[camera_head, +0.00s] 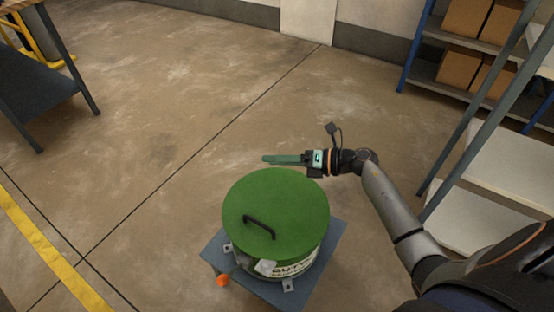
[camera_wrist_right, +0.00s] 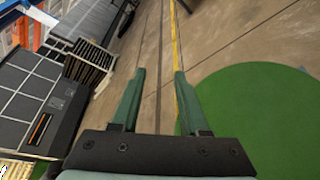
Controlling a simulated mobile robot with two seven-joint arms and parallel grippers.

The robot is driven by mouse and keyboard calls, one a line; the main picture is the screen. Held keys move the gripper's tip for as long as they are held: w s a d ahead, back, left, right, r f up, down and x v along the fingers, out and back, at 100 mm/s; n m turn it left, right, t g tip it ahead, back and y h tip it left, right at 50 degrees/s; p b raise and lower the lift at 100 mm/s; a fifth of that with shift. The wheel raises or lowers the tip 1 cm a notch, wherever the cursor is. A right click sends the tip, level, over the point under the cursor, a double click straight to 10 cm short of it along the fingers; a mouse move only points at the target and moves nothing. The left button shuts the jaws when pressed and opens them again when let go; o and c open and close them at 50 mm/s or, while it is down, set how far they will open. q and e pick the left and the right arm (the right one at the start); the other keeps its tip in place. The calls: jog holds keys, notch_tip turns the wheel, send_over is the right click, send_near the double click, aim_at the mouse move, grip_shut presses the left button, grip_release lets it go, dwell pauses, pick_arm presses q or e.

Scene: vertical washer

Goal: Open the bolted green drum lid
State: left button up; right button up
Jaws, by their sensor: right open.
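The green drum lid (camera_head: 285,195) is round and sits flat on the drum (camera_head: 296,268), with a black bar handle (camera_head: 259,227) on top. Pale metal pieces show at the drum's front rim, but I cannot make out the bolt clearly. My right gripper (camera_head: 268,159) is level, just beyond the lid's far edge, pointing left and apart from the lid. In the right wrist view its green fingers (camera_wrist_right: 157,85) are spread with nothing between them, and the lid (camera_wrist_right: 255,115) shows to their right. My left gripper is not in view.
The drum stands on a small grey-blue stand (camera_head: 215,254) with an orange knob (camera_head: 223,281) at its front left. Shelving (camera_head: 490,150) with boxes is at the right. A dark table (camera_head: 40,85) is at the upper left. The concrete floor between is clear.

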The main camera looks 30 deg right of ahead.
grip_shut()
dwell(1.3)
grip_release()
jog(key=v, duration=1.2)
jog(key=shift+s+d+p, duration=0.2)
jog(key=shift+p, duration=0.2)
